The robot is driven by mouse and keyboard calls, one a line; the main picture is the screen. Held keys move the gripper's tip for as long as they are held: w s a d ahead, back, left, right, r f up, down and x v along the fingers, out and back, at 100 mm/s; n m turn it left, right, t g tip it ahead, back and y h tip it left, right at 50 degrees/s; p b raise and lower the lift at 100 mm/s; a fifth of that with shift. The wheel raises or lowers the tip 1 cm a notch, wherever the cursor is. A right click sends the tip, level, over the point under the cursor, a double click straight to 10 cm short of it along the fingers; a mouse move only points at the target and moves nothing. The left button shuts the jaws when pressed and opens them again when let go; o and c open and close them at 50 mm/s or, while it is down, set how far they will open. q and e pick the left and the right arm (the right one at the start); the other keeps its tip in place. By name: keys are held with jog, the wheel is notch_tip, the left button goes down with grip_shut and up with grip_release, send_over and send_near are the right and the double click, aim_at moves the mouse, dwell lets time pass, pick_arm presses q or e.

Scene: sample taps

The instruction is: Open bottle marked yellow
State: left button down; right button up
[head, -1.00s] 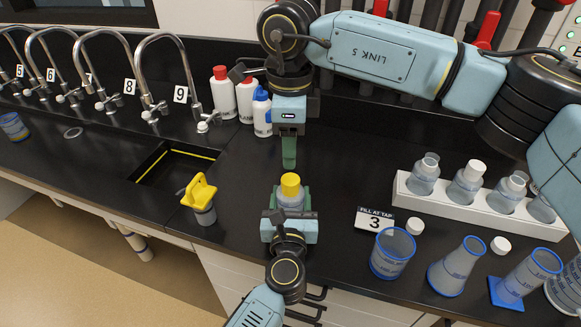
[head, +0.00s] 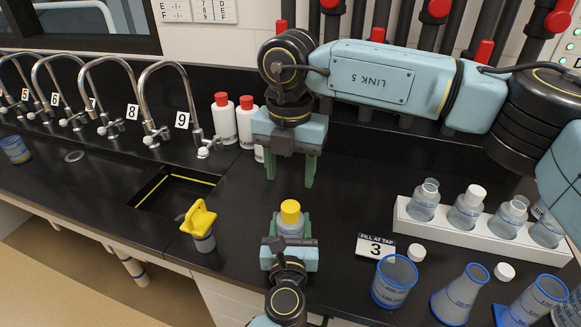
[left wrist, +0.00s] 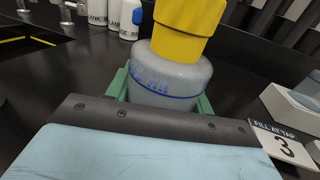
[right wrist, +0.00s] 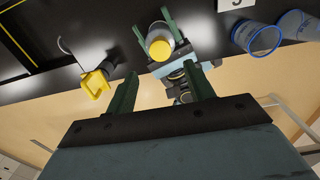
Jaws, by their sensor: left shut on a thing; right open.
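The bottle (head: 291,222) with a yellow cap (head: 290,206) stands upright near the counter's front edge. My left gripper (head: 291,240) is shut around its body; the left wrist view shows the clear bottle (left wrist: 165,80) between the green fingers, with its yellow cap (left wrist: 185,25) on top. My right gripper (head: 291,180) is open and empty, behind and above the bottle. In the right wrist view the yellow cap (right wrist: 160,50) lies beyond and between the open green fingertips (right wrist: 165,82), apart from them.
A yellow-topped container (head: 200,225) stands left of the bottle. A "Fill at tap 3" sign (head: 375,246), a blue-rimmed beaker (head: 394,281) and a white rack (head: 450,232) of bottles are at right. Red-capped bottles (head: 224,118) stand at the back, by the sink (head: 175,185) and taps.

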aim_at(291, 206)
jog(key=m, duration=0.5)
jog(key=shift+m, duration=0.3)
jog(key=m, duration=0.3)
jog(key=shift+f, duration=4.05)
jog(key=shift+c, duration=0.4)
